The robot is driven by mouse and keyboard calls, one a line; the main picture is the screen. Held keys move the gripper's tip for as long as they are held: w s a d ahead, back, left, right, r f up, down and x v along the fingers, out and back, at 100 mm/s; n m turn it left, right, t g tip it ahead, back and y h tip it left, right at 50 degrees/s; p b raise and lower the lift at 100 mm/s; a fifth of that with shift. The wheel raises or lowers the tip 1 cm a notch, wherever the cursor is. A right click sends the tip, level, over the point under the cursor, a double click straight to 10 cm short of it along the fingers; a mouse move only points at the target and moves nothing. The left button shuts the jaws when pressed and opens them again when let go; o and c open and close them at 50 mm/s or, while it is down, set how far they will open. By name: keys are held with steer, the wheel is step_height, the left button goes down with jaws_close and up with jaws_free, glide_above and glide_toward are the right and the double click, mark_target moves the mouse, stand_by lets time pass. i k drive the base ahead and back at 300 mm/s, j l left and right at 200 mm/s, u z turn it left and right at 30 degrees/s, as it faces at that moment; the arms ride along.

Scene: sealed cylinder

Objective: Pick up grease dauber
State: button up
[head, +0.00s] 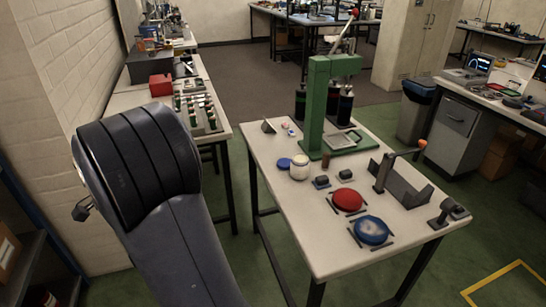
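I cannot make out the grease dauber for certain. On the white workbench (290,232) stands a small pale jar (299,169) with a blue lid (283,163) lying beside it. A small brown upright piece (326,160) stands to the right of the jar, too small to identify. My dark arm fills the left foreground, apart from the bench. A small dark part, perhaps the edge of my gripper (82,209), sticks out at the left of the arm. Its fingers are hidden, so its opening does not show.
A green press (318,110) stands at the back of the bench. A red disc (347,200), a blue disc (371,230) and a grey bracket with an orange-tipped lever (402,182) are at the front right.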

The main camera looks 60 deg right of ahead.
mark_target(326, 155)
steer(key=i+z, duration=0.75)
steer(key=i+j+z, duration=0.2)
steer(key=z, duration=0.15)
steer(key=i+l+z, duration=0.1)
steer(key=z, duration=0.35)
steer(key=i+z, duration=0.25)
steer(key=z, duration=0.25)
steer(key=i+z, duration=0.2)
steer(key=z, duration=0.25)
steer(key=i+z, duration=0.2)
steer(key=z, duration=0.25)
steer(key=i+z, duration=0.35)
steer(key=k+j, duration=0.05)
steer(key=k, duration=0.05)
